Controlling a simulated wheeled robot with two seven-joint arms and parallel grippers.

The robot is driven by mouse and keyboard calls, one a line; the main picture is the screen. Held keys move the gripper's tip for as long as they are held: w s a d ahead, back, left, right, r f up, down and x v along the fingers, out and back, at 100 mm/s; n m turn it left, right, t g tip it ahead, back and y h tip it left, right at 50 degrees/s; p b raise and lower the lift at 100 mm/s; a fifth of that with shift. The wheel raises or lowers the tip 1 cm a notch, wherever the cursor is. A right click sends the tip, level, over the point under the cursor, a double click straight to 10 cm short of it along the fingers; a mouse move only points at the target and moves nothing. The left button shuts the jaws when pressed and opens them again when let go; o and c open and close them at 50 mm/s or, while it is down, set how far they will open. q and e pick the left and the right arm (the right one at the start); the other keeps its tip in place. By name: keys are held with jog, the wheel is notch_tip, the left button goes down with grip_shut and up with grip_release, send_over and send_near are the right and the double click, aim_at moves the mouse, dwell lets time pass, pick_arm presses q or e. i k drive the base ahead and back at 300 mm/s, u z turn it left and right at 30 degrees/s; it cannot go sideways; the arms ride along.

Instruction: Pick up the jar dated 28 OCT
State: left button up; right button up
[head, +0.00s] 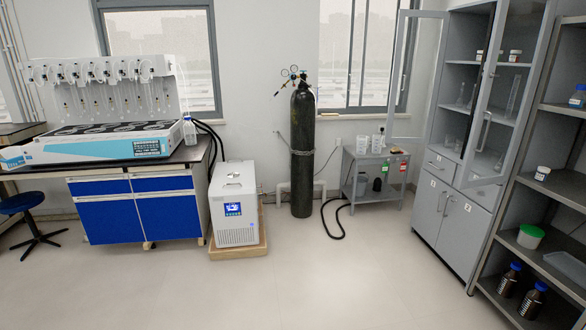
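No date is legible from here, so I cannot tell which jar is dated 28 OCT. A small white labelled jar (542,173) stands on a middle shelf of the dark rack at the right. Another small white jar (515,56) stands on an upper shelf of the grey glass-door cabinet. A further small jar (480,55) shows on that shelf, partly behind the door frame. White labelled containers (377,143) stand on the small grey table by the window; whether they are jars is unclear. Neither of my grippers is in view.
The cabinet (453,208) has a glass door swung open to the left. The rack also holds a green-lidded tub (530,236) and brown bottles (510,279). A gas cylinder (303,160), white chiller (233,205) and blue bench (136,210) line the back. The floor (330,280) is clear.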

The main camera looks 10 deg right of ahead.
aim_at(479, 56)
jog(key=u, duration=0.05)
jog(key=i, duration=2.25)
jog(key=z, duration=0.4)
jog(key=i, duration=1.95)
jog(key=z, duration=1.45)
jog(key=i, duration=1.25)
jog(key=z, duration=1.2)
jog(key=i, duration=0.4)
jog(key=z, duration=0.05)
